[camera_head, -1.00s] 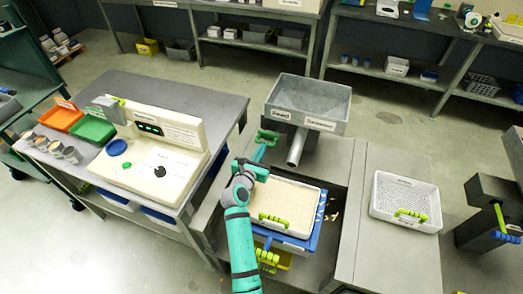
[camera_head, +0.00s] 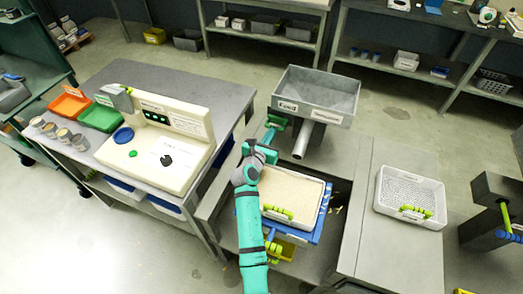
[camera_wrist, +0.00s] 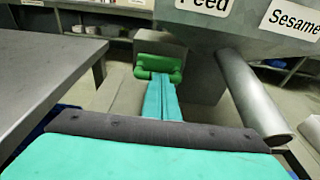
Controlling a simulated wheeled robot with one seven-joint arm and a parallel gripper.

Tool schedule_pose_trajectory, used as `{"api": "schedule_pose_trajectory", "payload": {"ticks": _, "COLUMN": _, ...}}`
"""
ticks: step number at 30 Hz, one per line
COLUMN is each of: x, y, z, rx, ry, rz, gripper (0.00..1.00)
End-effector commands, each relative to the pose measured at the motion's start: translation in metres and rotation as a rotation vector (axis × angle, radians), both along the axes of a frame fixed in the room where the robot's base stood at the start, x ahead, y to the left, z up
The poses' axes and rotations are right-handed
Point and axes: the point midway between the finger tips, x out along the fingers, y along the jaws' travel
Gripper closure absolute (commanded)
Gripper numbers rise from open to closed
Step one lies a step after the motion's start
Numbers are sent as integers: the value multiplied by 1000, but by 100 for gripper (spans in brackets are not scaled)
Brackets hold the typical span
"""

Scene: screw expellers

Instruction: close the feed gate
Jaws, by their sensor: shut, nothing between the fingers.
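The feed hopper (camera_head: 316,95) is a grey open box with "Feed" and "Sesame" labels and a slanted spout pipe (camera_head: 303,139). The feed gate's green handle (camera_head: 277,121) is at the hopper's lower left. In the wrist view the handle (camera_wrist: 160,62) is a green bar on a bracket, in front of a grey block under the hopper. My gripper (camera_head: 270,136) is shut and empty. In the wrist view its teal fingers (camera_wrist: 162,92) are together, with their tips at the handle's bar. I cannot tell if they touch it. The gate plate itself is hidden.
A tray of pale seed (camera_head: 292,196) sits in a blue frame below the spout, close to my arm. A white tray (camera_head: 410,192) stands on the right bench. A control console (camera_head: 158,145) stands on the left table.

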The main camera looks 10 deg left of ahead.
Motion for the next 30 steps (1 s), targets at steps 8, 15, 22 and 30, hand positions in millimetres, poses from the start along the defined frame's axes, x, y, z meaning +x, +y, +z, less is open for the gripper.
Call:
{"api": "schedule_pose_trajectory", "payload": {"ticks": 8, "x": -49, "y": 15, "z": 7, "rx": 2, "ry": 5, "rz": 3, "gripper": 100}}
{"api": "schedule_pose_trajectory", "payload": {"ticks": 15, "x": -93, "y": 27, "z": 15, "rx": 0, "ry": 6, "rz": 4, "gripper": 100}}
{"api": "schedule_pose_trajectory", "payload": {"ticks": 22, "x": -115, "y": 32, "z": 20, "rx": 0, "ry": 6, "rz": 3, "gripper": 100}}
{"api": "schedule_pose_trajectory", "payload": {"ticks": 30, "x": -118, "y": 32, "z": 21, "rx": 0, "ry": 6, "rz": 2, "gripper": 100}}
